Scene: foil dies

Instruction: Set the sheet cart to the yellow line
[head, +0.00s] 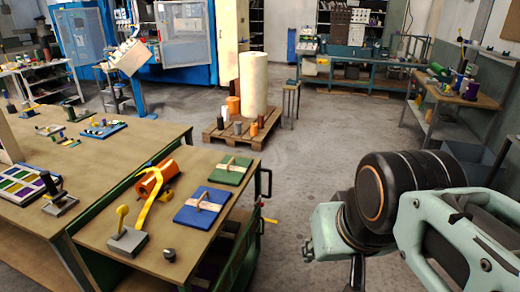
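A cart with a brown top (155,243) and a dark green frame stands in the left foreground, beside a long workbench. It is probably the sheet cart. A dark upright handle (265,185) is at its right end, and a small yellow piece (269,220) sticks out below it. On its top are a blue plate (190,212), a green plate (232,165), an orange roll (150,182) and a yellow-handled tool (122,222). I see no clear yellow line on the floor. My arm comes in from the right, apart from the cart; my gripper's fingers do not show.
The long workbench (72,182) with trays and tools is close on the cart's left. A wooden pallet (219,137) with a tall cream roll (253,85) stands behind the cart. Bare grey floor (310,165) lies to the cart's right. Grey bins (468,152) stand at the right.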

